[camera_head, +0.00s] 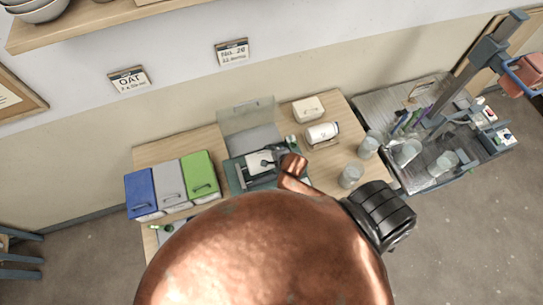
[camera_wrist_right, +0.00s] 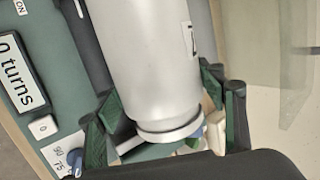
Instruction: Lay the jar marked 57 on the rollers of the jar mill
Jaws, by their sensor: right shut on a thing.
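The jar mill (camera_head: 234,178) is a dark green machine with a raised clear lid, on the wooden table. In the right wrist view its green top (camera_wrist_right: 65,100) carries a display reading "0 turns". My right gripper (camera_head: 272,157) is over the mill; in its wrist view the green fingers (camera_wrist_right: 158,98) are shut on a pale silvery jar (camera_wrist_right: 150,50). This jar also shows as a whitish shape in the head view (camera_head: 258,166). Its dark mark is at the edge and unreadable. I cannot tell whether it touches the rollers. My left gripper is out of view.
Blue, grey and green bins (camera_head: 170,186) stand left of the mill. A large copper-coloured round shape hides the table's front.

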